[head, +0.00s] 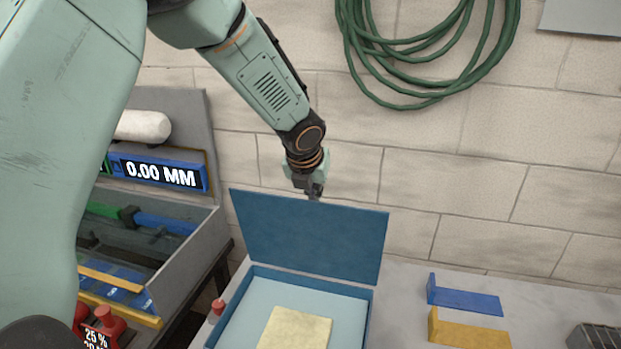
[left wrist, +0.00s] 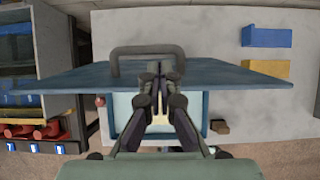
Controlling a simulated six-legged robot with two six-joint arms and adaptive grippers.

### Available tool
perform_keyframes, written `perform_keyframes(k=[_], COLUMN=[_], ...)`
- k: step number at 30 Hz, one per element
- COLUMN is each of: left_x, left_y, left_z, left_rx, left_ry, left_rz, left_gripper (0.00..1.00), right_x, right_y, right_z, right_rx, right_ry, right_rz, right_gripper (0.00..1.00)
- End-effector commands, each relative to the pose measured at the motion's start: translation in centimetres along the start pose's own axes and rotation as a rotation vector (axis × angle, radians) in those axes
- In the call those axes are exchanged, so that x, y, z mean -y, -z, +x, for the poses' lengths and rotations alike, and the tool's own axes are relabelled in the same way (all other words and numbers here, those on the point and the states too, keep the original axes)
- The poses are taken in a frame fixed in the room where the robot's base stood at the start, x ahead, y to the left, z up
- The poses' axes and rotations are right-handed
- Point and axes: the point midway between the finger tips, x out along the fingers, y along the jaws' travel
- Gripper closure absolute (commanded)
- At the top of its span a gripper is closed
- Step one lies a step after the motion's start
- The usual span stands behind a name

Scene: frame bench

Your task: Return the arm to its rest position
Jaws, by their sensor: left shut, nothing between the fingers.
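My left arm comes in from the upper left in the head view, and my left gripper (head: 314,192) hangs at its end. The gripper is shut and empty. It is at the upper edge of the raised blue lid (head: 310,235), partly behind that edge. In the left wrist view the shut fingertips (left wrist: 159,72) appear over the lid (left wrist: 225,75), close to its dark handle (left wrist: 148,49); I cannot tell whether they touch. The blue box (head: 366,305) stands open with a pale yellow block (head: 297,330) inside. My right gripper is not in view.
A blue bracket (head: 465,299) and a yellow bracket (head: 470,333) lie on the grey bench at right. A case with a 0.00 MM display (head: 160,173) stands at left. A green hose (head: 420,95) hangs on the block wall.

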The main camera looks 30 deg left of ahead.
Motion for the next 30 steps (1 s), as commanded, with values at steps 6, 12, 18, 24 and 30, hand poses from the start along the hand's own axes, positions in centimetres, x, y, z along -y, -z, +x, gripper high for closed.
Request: perform_keyframes(k=[6, 12, 18, 24, 30], left_x=[0.0, 0.0, 0.0, 0.3, 2.2], left_y=[-0.1, 0.0, 0.1, 1.1, 7.2], left_z=[-4.4, -6.8, -7.5, -6.6, -2.0], left_rx=[0.003, 0.002, 0.001, -0.018, -0.121], left_ry=[0.000, 0.000, 0.000, 0.007, 0.045], left_rz=[0.000, 0.001, 0.000, -0.044, -0.364], left_gripper=[1.00, 1.00, 1.00, 1.00, 1.00], right_x=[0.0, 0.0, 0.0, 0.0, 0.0], right_y=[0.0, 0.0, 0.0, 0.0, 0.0], right_z=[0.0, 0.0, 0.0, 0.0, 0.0], right_rx=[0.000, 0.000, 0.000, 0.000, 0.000], right_ry=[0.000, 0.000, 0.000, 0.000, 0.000], right_rz=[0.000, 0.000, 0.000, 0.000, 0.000], right_gripper=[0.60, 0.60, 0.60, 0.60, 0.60])
